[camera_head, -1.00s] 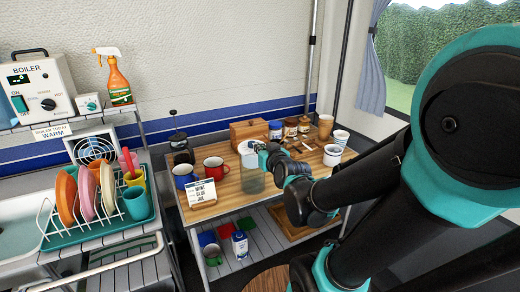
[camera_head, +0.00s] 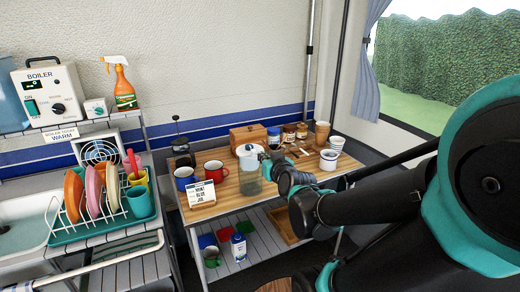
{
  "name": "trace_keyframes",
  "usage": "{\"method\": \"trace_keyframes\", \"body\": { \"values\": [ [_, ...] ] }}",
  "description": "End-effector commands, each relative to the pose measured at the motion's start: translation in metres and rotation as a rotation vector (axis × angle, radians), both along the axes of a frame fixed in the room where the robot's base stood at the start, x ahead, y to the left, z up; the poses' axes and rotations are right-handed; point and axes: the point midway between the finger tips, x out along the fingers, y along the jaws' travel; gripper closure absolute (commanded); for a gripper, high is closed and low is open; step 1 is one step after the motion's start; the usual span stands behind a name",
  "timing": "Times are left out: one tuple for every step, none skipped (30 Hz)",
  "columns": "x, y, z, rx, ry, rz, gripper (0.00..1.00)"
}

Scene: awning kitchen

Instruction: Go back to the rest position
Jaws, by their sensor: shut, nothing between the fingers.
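My gripper (camera_head: 268,163) is at the end of my black and teal arm, over the wooden table (camera_head: 235,206). It overlaps the right side of a clear jar with a pale lid (camera_head: 250,184) in the picture. The jar stands upright on the table. I cannot tell whether the gripper touches it. The fingers are small in the view and nothing shows held between them. My arm comes in from the right and hides part of the table's front right.
A red mug (camera_head: 214,171), a blue mug (camera_head: 185,177) and a label card (camera_head: 201,193) stand left of the jar. A wooden box (camera_head: 248,136), several small jars and cups stand behind and right. A dish rack (camera_head: 100,222) is at the left. A window (camera_head: 430,65) is at the right.

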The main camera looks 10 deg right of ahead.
Motion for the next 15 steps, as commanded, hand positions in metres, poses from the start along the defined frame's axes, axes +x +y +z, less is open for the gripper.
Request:
{"method": "trace_keyframes", "body": {
  "values": [
    [-0.008,-0.002,-0.004,0.0,0.0,-0.001,1.0],
    [-0.012,-0.002,-0.006,0.001,0.0,0.0,1.0],
    [-0.016,-0.003,-0.009,0.001,0.0,0.0,1.0],
    [-0.019,-0.004,-0.01,0.0,0.0,0.0,1.0],
    [-0.022,-0.005,-0.012,0.0,0.0,0.0,1.0],
    [-0.025,-0.005,-0.013,0.0,0.0,0.0,1.0],
    [-0.027,-0.005,-0.014,0.001,0.0,0.0,1.0],
    [-0.028,-0.006,-0.015,0.001,0.001,0.0,1.0],
    [-0.03,-0.006,-0.017,0.0,0.006,0.001,1.0],
    [-0.031,-0.006,-0.019,-0.001,0.015,0.002,1.0],
    [-0.032,-0.006,-0.023,-0.004,0.031,0.006,1.0],
    [-0.034,-0.006,-0.031,-0.01,0.061,0.01,1.0],
    [-0.036,-0.006,-0.038,-0.014,0.092,0.015,1.0],
    [-0.039,-0.006,-0.046,-0.019,0.13,0.019,1.0],
    [-0.043,-0.007,-0.06,-0.028,0.192,0.023,1.0]
  ]
}}
